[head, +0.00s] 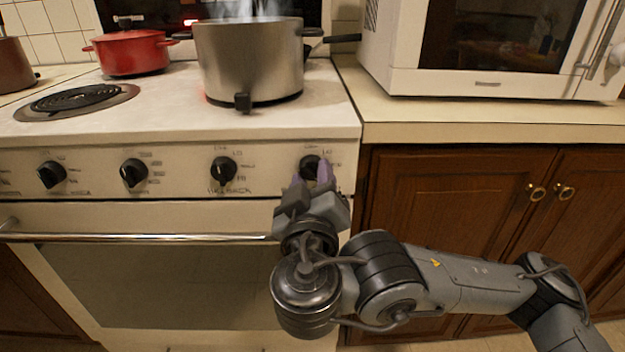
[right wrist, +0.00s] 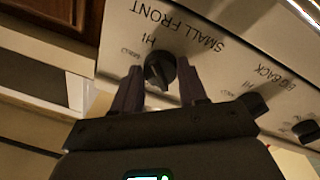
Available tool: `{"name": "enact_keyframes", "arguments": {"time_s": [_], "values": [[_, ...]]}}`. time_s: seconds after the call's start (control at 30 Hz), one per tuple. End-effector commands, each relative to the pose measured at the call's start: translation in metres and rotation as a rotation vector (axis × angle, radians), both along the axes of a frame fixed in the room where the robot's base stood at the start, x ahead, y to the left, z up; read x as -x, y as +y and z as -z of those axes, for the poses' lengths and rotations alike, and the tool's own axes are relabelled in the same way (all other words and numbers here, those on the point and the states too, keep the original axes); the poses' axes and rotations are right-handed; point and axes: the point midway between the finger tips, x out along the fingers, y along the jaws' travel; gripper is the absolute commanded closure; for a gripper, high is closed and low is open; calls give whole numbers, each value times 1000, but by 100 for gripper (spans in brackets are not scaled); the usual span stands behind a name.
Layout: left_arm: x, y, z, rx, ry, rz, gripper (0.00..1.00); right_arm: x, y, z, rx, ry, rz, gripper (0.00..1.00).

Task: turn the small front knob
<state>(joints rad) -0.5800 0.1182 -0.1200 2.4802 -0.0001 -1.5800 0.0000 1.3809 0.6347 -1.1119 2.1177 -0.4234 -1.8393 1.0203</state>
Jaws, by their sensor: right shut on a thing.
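The small front knob (head: 310,162) is the black knob at the right end of the stove's front panel. In the right wrist view the knob (right wrist: 159,68) sits under the printed words "SMALL FRONT", with "HI" beside it. My right gripper (head: 315,175) reaches up to it from below and is shut on it, one purple-grey finger on each side. The fingers cover the knob's lower part in the head view. My left gripper is not in view.
Other black knobs (head: 223,170) line the panel to the left, above the oven handle (head: 140,238). A steaming steel pot (head: 250,62) stands on the stove above the gripper. A red pot (head: 130,54) is behind left. A white microwave (head: 480,82) stands on the right counter.

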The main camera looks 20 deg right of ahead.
Motion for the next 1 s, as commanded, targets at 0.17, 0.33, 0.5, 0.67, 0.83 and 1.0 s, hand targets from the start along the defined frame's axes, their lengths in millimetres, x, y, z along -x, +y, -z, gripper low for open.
{"name": "enact_keyframes", "arguments": {"time_s": [0.17,0.33,0.5,0.67,0.83,1.0], "values": [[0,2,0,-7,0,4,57,-1,-1,2,-13,-1,3,88],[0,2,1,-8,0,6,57,-1,-1,2,-14,-2,3,88],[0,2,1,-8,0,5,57,-1,-1,2,-14,-2,3,55],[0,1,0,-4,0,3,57,-1,0,2,-13,-2,1,32],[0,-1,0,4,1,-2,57,0,0,1,-14,-3,1,32],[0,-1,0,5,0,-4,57,1,1,1,-13,-4,-1,32]]}}
